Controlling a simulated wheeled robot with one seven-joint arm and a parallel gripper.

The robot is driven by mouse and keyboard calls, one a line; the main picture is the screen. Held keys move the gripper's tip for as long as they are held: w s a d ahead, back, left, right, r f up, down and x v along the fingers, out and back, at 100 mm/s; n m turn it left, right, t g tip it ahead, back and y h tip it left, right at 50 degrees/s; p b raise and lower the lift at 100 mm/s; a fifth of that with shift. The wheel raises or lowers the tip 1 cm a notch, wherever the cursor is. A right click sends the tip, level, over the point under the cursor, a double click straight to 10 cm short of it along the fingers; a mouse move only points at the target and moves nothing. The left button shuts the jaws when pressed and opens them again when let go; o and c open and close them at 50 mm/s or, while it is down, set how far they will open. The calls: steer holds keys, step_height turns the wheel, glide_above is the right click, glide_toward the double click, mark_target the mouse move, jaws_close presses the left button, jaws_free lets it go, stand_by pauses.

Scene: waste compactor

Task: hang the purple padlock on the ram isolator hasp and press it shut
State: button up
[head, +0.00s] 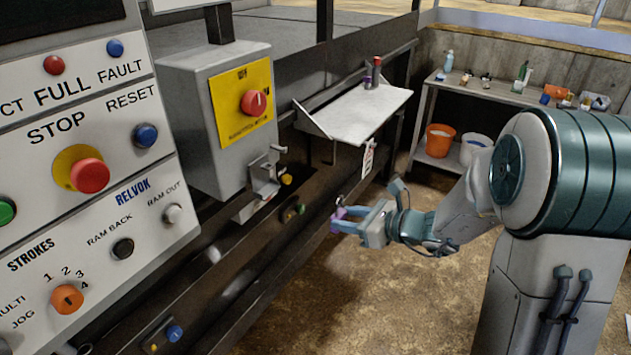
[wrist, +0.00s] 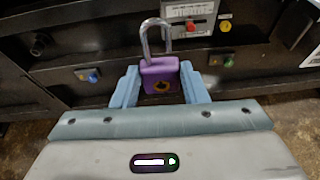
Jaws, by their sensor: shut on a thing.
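The purple padlock (wrist: 160,76) is between the blue fingers of my gripper (wrist: 161,88) in the wrist view, body upright with its grey shackle pointing up. One shackle leg looks shorter, but I cannot tell for sure whether the shackle is open. In the head view my gripper (head: 345,220) is shut on the padlock (head: 338,214), in the air to the right of the machine's side. The grey metal hasp (head: 265,177) is under the isolator box with the yellow plate and red knob (head: 254,103). The padlock is apart from it, lower and to the right.
A control panel (head: 90,180) with several buttons fills the left. A white shelf (head: 352,112) juts out beyond the isolator, with a tag (head: 368,158) hanging below it. A bench (head: 500,92) with bottles and buckets stands at the back right. The floor beside my gripper is clear.

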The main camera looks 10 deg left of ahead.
steer(key=s+a+r, duration=0.2)
steer(key=a+r, duration=0.1)
steer(key=r, duration=0.2)
steer(key=s+a+r+p, duration=0.1)
steer(key=s+a+r, duration=0.2)
steer(key=r, duration=0.2)
steer(key=shift+s+a+r+g+p, duration=0.15)
steer(key=shift+a+r+g+p, duration=0.15)
steer(key=shift+r, duration=0.1)
steer(key=shift+f, duration=0.1)
steer(key=shift+w+a+b, duration=0.25)
steer(key=shift+w+a, duration=0.1)
steer(key=shift+a, duration=0.55)
steer(key=shift+w+a+b, duration=0.25)
steer(key=shift+w+a, duration=0.15)
steer(key=shift+a, duration=0.45)
steer(key=shift+w+a+b, duration=0.25)
steer(key=shift+w+a, duration=0.1)
steer(key=shift+a, duration=0.55)
steer(key=shift+w+a+b, duration=0.25)
steer(key=shift+a, duration=0.4)
steer(key=shift+w+a+b, duration=0.25)
steer(key=shift+w+a, duration=0.05)
steer(key=shift+a, duration=0.3)
steer(key=shift+w+a+b, duration=0.25)
steer(key=shift+a, duration=0.4)
steer(key=shift+f+b, duration=0.15)
steer(key=shift+b, duration=0.15)
stand_by(0.5)
steer(key=o, duration=1)
